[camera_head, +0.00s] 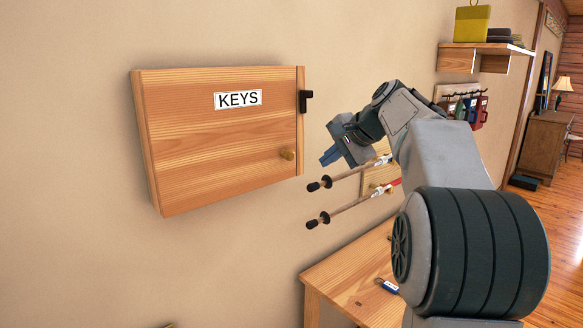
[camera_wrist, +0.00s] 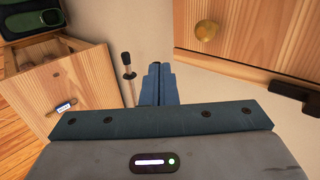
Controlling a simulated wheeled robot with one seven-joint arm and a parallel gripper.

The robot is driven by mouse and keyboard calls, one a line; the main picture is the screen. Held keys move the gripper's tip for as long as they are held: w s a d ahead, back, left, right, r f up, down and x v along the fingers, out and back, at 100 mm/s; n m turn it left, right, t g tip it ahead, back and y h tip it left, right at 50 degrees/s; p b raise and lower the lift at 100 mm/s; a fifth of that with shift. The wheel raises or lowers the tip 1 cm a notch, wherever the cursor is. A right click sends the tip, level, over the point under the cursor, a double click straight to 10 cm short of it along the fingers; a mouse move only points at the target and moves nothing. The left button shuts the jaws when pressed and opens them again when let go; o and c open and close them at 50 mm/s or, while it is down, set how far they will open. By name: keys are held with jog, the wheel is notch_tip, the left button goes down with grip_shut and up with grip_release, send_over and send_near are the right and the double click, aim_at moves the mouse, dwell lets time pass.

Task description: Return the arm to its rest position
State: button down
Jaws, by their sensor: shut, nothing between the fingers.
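My gripper (camera_head: 330,156) is in front of the wall, right of the wooden key cabinet (camera_head: 215,135), with its blue fingers pointing toward the lower left. The fingers are shut together and hold nothing; they also show in the wrist view (camera_wrist: 157,84). The key cabinet's door is closed, with a "KEYS" label and a round knob (camera_head: 287,154). A black latch (camera_head: 306,101) is at its right edge. In the wrist view the cabinet (camera_wrist: 260,40) is at the upper right, apart from the fingers. My arm hides part of the wall behind it.
A shelf (camera_head: 490,48) is at the upper right. The wall left of the cabinet is bare.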

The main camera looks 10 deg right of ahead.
jog(key=s+a+f+n+g+h, duration=0.1)
jog(key=s+a+f+n, duration=0.2)
jog(key=s+f, duration=0.5)
jog(key=s+a+f+n+g+h, duration=0.2)
jog(key=s+f+n, duration=0.3)
jog(key=s, duration=0.8)
jog(key=s+a+f+n+g+h, duration=0.1)
jog(key=s+a+f+n, duration=0.3)
jog(key=s+f, duration=0.7)
jog(key=shift+s+a+f+g+h, duration=0.15)
jog(key=shift+a+f+g+h, duration=0.15)
jog(key=shift+a+f+g, duration=0.15)
